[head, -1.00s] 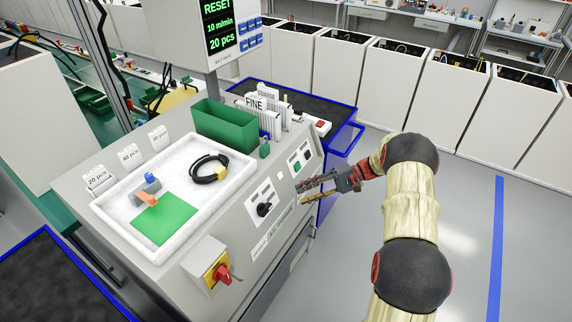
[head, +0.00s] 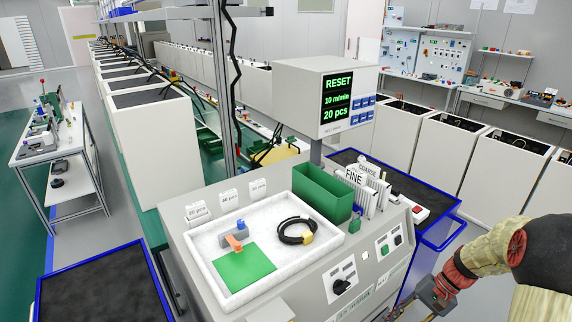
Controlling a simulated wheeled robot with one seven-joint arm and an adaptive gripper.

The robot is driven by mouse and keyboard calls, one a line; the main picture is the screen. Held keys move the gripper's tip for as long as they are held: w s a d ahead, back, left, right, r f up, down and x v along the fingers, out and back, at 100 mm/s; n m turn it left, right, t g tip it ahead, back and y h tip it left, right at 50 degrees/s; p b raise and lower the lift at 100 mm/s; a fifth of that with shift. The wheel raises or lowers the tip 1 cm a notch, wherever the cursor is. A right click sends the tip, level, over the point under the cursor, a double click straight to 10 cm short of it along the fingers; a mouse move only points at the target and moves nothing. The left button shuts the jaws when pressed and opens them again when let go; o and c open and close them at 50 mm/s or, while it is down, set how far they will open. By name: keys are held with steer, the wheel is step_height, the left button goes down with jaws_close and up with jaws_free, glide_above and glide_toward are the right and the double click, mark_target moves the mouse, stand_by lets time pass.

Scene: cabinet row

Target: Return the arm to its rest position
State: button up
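My gripper (head: 421,304) shows at the lower right of the head view, beside the front face of the grey cabinet (head: 285,300). Its fingertips are small and partly cut off by the bottom edge, so I cannot tell whether it is open or shut. My arm bends in from the right edge. The cabinet front carries a black rotary knob (head: 341,286) and a small panel with a green button (head: 397,240), both to the left of or above my gripper.
A white tray (head: 212,281) on the cabinet holds a green sheet, a small grey and orange part and a black cable coil. A green bin (head: 322,194) and a display (head: 338,100) stand behind. Blue-edged carts (head: 440,232) flank the cabinet. White bins line the back right.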

steer(key=s+a+r+n+t+h, duration=0.2)
steer(key=s+a+r, duration=0.2)
steer(key=r, duration=0.4)
steer(key=s+a+r+n+t+h, duration=0.2)
steer(key=s+a+r+n, duration=0.1)
steer(key=s+r, duration=0.3)
steer(key=s+a+r+n+t+h, duration=0.2)
steer(key=s+a+r, duration=0.3)
steer(key=r, duration=0.4)
steer(key=shift+s+r+t+h, duration=0.35)
steer(key=shift+s+t+h, duration=0.1)
steer(key=shift+t, duration=0.15)
